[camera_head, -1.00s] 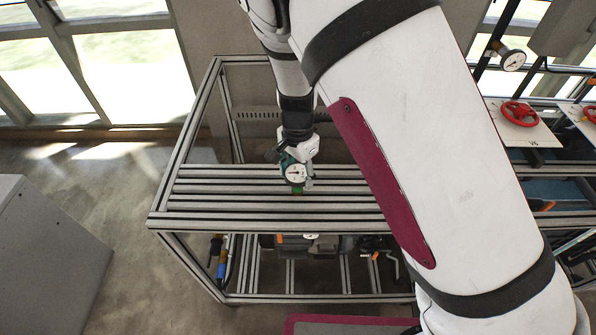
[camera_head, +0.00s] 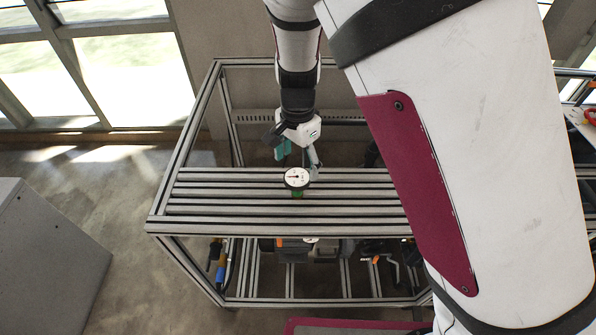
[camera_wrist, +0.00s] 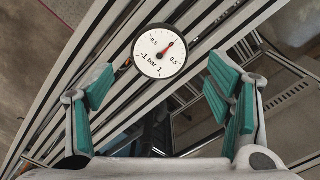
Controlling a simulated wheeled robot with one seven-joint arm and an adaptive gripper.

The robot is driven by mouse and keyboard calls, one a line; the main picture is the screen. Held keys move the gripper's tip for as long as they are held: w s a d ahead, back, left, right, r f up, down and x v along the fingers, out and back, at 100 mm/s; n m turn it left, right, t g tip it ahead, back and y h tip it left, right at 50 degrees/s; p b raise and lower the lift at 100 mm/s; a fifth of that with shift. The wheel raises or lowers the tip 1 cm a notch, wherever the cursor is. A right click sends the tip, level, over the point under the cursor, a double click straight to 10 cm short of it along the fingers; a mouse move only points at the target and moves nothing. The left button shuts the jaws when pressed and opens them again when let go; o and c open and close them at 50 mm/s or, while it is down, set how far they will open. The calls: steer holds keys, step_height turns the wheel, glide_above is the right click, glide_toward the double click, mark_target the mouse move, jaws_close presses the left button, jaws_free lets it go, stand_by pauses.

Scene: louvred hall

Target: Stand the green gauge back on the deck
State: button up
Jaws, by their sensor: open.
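The green gauge (camera_head: 297,179) stands upright on the slatted metal deck (camera_head: 230,208). Its round white dial faces up toward the head camera, and a bit of green shows below the dial. The gauge's base is mostly hidden under the dial.
The deck is the top of a metal-profile frame (camera_head: 185,125) with uprights at the back. Tools lie on its lower shelf (camera_head: 330,300). A grey cabinet (camera_head: 50,255) stands at the left. The deck left and right of the gauge is bare.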

mark_target(298, 176)
steer(key=s+d+r+n+t+y, duration=0.1)
steer(key=s+d+r+n, duration=0.15)
steer(key=d+r, duration=0.55)
steer(key=s+d+r+n+t+y, duration=0.1)
steer(key=s+d+r, duration=0.3)
steer(key=r, duration=0.8)
steer(key=s+d+r+n+t+h, duration=0.2)
steer(key=s+d+r+n, duration=0.3)
steer(key=s+d, duration=0.5)
steer(key=shift+s+r+t, duration=0.5)
steer(key=shift+s+t, duration=0.3)
steer(key=shift+s, duration=0.9)
steer(key=shift+d, duration=0.1)
